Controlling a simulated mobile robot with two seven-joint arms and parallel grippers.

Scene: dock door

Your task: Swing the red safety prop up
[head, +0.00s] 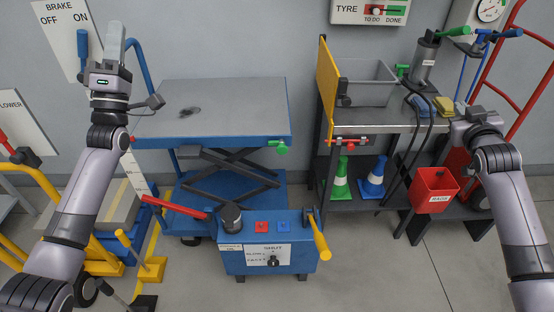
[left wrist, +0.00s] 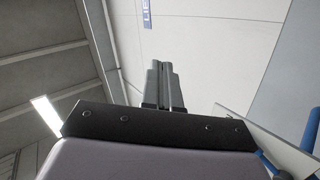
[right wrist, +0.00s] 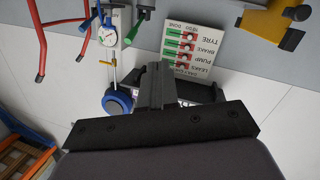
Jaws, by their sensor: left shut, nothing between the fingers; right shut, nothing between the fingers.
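A red bar (head: 175,207), which looks like the safety prop, lies low and nearly flat at the front of the blue lift table (head: 285,160). Its right end is beside the black round part on the blue pump box (head: 240,256); I cannot tell where it is hinged. My left gripper (head: 115,42) is raised high at the left, shut and empty, well above and apart from the bar. It also shows shut in the left wrist view (left wrist: 166,85). My right gripper (right wrist: 156,85) is shut and empty; in the head view it is over the right side of the workbench, far from the bar.
The grey workbench (head: 378,120) carries a grey bin (head: 365,85), a sponge and hoses. A yellow lever (head: 320,238) juts from the pump box. Yellow rails crowd the lower left.

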